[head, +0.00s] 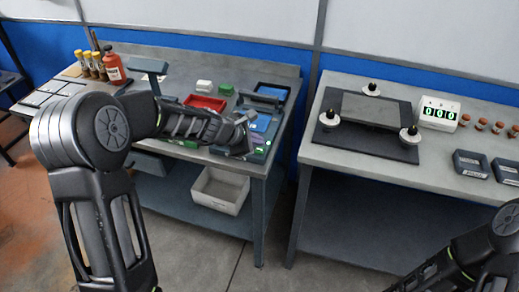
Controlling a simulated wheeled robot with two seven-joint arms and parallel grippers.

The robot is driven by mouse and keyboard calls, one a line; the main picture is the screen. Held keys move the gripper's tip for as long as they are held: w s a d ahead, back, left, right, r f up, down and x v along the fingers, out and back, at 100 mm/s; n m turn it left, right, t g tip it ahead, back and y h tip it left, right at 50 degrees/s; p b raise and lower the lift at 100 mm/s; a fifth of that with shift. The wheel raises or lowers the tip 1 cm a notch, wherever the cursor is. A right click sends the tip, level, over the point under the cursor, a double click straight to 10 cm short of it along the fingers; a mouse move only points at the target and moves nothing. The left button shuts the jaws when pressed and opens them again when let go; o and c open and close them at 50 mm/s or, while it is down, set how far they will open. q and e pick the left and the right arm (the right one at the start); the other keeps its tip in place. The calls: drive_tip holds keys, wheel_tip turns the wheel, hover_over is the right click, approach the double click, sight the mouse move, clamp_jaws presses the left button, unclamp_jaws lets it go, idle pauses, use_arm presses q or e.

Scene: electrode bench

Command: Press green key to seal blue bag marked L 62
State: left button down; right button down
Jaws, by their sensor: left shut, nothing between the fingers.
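My left gripper (246,137) is shut and empty over the front right part of the left bench, at a dark device (256,104) there. A blue item (262,123), likely the blue bag, lies at this device just right of the gripper. Its marking is too small to read. A small bright green spot (258,149), likely the green key, shows just right of and below the gripper; I cannot tell whether the fingers touch it. My left forearm hides part of the bench. Of my right arm, only links show at the lower right; its gripper is out of view.
A red tray (205,102), a green block (226,89) and a white block (204,86) lie behind my left forearm. A red bottle (114,69) stands at the back left. The right bench holds a dark plate (365,150) and a counter (438,113).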

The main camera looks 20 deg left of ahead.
sight(257, 151)
use_arm(q)
drive_tip(key=shift+f+b, duration=0.3)
drive_tip(key=shift+f, duration=0.1)
drive_tip(key=shift+f+b, duration=0.4)
drive_tip(key=shift+f, duration=0.05)
idle(0.6)
drive_tip(key=shift+r, duration=0.15)
drive_tip(key=shift+r+p, duration=0.75)
drive_tip(key=shift+p, duration=0.1)
wheel_tip(257, 151, up, 5)
drive_tip(key=p, duration=0.5)
idle(0.7)
